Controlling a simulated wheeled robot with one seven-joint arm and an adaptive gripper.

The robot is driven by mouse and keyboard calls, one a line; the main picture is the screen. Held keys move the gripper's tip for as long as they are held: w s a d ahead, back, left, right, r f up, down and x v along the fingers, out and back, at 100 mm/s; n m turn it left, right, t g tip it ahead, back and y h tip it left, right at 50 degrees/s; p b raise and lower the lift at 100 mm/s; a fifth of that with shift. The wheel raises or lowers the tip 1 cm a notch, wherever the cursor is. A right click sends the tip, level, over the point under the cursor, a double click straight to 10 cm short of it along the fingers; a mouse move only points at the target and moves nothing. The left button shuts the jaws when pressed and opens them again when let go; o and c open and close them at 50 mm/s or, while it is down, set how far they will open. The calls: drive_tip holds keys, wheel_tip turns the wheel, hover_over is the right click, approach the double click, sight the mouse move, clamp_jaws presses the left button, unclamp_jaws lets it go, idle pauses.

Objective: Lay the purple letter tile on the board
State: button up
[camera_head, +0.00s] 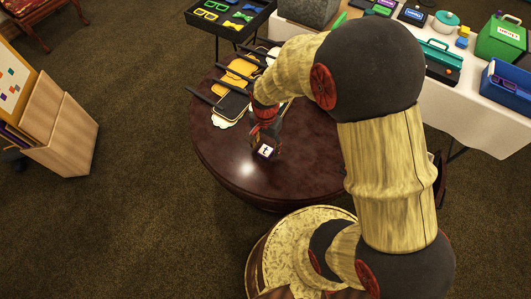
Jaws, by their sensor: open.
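A small pale tile with a dark purple letter (265,150) shows near the front of the round dark table (235,172). My gripper (264,139) is open, right at the tile, with my arm reaching in from the right. The fingers are small and partly hidden, so I cannot tell whether they touch the tile. A white board with coloured squares (10,85) stands at the far left, cut off by the picture edge and apart from my gripper.
Several paddle-like props with dark handles (232,104) lie on the table behind my gripper. A black tray of coloured glasses and bow ties (225,18) stands at the back. A white-clothed table (480,108) with boxes is at the right. Carpet (140,110) lies open between the wooden stand (62,130) and round table.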

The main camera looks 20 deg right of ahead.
sight(266, 152)
wheel_tip(266, 152, down, 2)
drive_tip(key=shift+f+b, duration=0.2)
drive_tip(key=shift+b, duration=0.1)
drive_tip(key=shift+c, duration=0.3)
drive_tip(key=c, duration=1.1)
drive_tip(key=shift+r, duration=0.1)
